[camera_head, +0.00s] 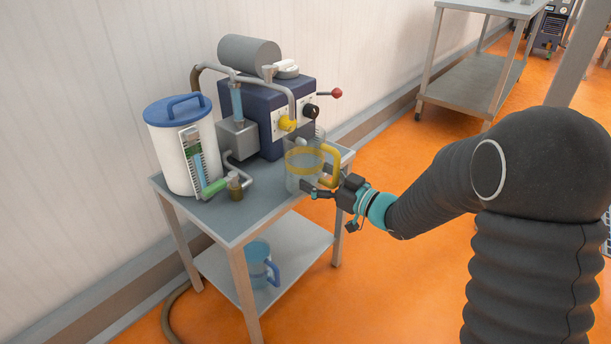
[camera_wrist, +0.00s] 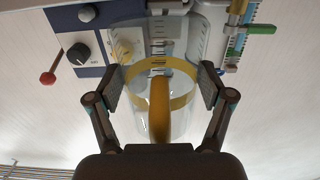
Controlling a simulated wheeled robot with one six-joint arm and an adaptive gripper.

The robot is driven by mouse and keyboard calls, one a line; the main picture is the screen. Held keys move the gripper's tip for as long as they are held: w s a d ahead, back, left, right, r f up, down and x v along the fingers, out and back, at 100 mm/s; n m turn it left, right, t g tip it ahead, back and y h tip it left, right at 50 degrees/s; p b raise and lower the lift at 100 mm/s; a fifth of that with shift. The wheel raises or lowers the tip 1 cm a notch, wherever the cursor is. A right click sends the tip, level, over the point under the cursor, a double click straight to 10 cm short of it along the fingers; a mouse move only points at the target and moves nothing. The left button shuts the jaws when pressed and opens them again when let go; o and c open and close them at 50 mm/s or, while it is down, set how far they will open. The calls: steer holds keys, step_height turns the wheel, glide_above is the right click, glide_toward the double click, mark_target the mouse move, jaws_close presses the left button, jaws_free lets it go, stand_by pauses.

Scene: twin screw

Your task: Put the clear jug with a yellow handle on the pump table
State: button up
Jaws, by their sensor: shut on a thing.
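The clear jug (camera_head: 303,166) with a yellow handle and yellow band is at the right front edge of the pump table (camera_head: 239,221). My gripper (camera_head: 318,189) reaches it from the right and is shut on it. In the wrist view the jug (camera_wrist: 178,95) stands between the two fingers (camera_wrist: 163,92), its yellow handle facing my palm. The jug looks upright. I cannot tell whether its base touches the tabletop. The fingers hide part of its lower side.
The dark blue pump (camera_head: 262,115) with a red-knobbed lever stands behind the jug. A white tank with a blue lid (camera_head: 183,145) stands at the table's left. A blue-handled jug (camera_head: 257,264) is on the lower shelf. A grey cart (camera_head: 470,82) stands farther back.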

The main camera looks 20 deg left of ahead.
mark_target(306, 176)
steer(key=shift+w+a, duration=0.2)
steer(key=shift+a, duration=0.35)
steer(key=x, duration=0.2)
steer(key=shift+w+a, duration=0.1)
steer(key=shift+a, duration=0.3)
steer(key=shift+f, duration=0.7)
steer(key=shift+f, duration=0.2)
steer(key=o, duration=1.7)
steer(key=shift+r, duration=0.1)
